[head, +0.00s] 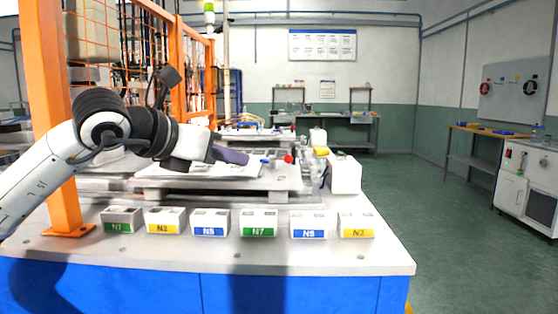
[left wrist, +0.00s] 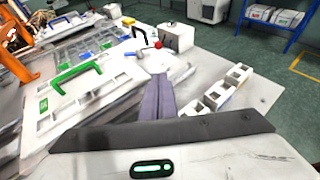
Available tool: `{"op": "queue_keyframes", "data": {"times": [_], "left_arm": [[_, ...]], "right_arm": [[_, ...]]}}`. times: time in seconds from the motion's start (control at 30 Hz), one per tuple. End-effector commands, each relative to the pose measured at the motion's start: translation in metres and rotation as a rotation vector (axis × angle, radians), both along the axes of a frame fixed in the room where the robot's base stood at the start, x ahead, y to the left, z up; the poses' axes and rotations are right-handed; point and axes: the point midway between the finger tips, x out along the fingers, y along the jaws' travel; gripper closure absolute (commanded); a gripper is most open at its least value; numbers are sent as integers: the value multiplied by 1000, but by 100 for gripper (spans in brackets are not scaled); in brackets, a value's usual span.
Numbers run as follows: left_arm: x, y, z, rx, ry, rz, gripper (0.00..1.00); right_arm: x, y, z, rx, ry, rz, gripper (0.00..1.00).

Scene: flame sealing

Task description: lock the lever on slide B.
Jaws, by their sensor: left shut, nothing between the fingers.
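My left gripper (head: 232,155) is shut and empty, its purple-grey fingers pointing right above a light slide plate. In the left wrist view the closed fingers (left wrist: 160,82) point toward a small red knob (left wrist: 158,44), with a visible gap between. The red knob (head: 288,159) also shows in the head view, just right of the fingertips; it looks like a lever's end, but the lever's shaft and position are too small to tell. A small blue part (left wrist: 137,53) sits beside the knob. No letter B is readable on the slides. My right gripper is not in view.
A green handle (left wrist: 78,72) and a blue handle (left wrist: 72,19) rise from the plates. A white box (head: 345,175) stands right of the slide. Several labelled white bins (head: 258,224) line the table's front. An orange post (head: 48,120) stands at left.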

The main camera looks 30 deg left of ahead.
Motion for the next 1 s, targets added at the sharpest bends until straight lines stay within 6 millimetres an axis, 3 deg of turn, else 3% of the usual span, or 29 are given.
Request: {"op": "queue_keyframes", "data": {"times": [0.27, 0.6, 0.8, 1.0], "left_arm": [[28, -3, -11, -5, 4, -4, 100], [95, -7, -37, -4, 2, -4, 100], [123, -7, -30, -3, 1, -1, 100], [132, -7, -30, -1, 2, -2, 100]], "right_arm": [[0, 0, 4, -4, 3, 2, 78], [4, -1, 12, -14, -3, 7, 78], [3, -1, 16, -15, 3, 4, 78], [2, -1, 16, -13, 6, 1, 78]]}}
